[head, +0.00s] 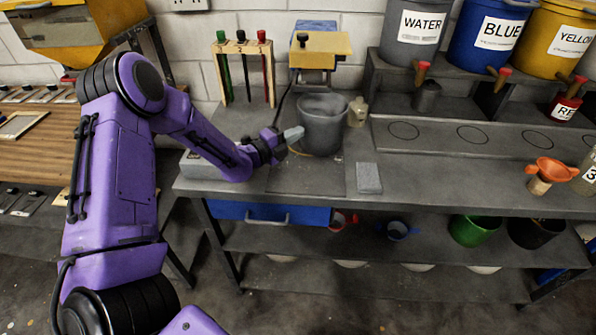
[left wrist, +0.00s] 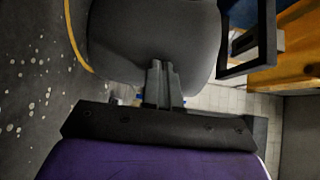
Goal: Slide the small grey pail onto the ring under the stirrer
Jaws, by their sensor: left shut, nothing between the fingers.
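The grey pail (head: 323,128) stands upright on the bench in front of the stirrer (head: 320,48), which has a yellow top and a blue back. In the left wrist view the pail (left wrist: 150,30) fills the upper middle. A thin yellow arc, apparently the ring (left wrist: 76,48), shows along the pail's base; the pail hides the rest. My left gripper (head: 300,133) is shut and empty at the pail's left side. Its fingertips (left wrist: 160,66) overlap the pail wall in the wrist view; whether they touch is unclear. My right gripper is out of view.
A grey block (head: 369,178) lies at the front right. Labeled buckets (head: 413,35) stand on the raised shelf. Bench right of the block is fairly clear.

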